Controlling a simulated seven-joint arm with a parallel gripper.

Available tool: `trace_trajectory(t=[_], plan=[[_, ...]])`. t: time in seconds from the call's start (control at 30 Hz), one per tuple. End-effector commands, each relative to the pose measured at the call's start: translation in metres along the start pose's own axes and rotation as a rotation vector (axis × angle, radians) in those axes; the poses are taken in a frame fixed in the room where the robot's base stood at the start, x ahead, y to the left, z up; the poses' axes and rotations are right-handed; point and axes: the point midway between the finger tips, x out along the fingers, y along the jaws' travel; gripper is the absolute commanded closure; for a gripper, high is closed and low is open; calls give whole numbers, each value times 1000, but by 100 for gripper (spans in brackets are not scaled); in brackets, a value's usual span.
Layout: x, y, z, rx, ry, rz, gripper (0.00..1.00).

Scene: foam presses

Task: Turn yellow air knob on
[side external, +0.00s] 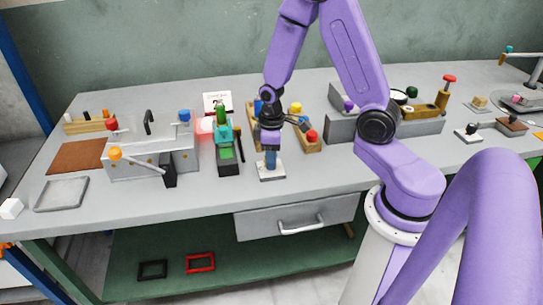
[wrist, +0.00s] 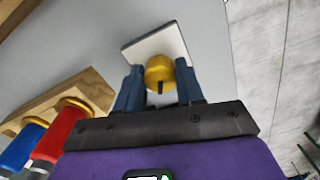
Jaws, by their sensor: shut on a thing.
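The yellow air knob (wrist: 159,72) is round, with a black mark on its face, and sits on a white square plate (wrist: 150,43). In the wrist view it lies between the two blue fingers of my gripper (wrist: 160,84), which is shut on it. In the side external view my gripper (side external: 271,160) points straight down over the white plate (side external: 271,174) near the table's front edge. The knob is hidden there by the fingers.
A green and black press (side external: 228,150) stands close left of my gripper. A wooden rack (side external: 314,146) with red and yellow parts stands to the right. A metal box (side external: 150,160) is farther left. The drawer (side external: 299,216) below is closed. The front table strip is mostly clear.

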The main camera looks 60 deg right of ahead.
Motion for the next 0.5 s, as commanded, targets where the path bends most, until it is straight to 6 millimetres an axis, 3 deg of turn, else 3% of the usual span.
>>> trace_trajectory(t=[0.5], plan=[[0, 1, 0, -381, 1, 0, 93]])
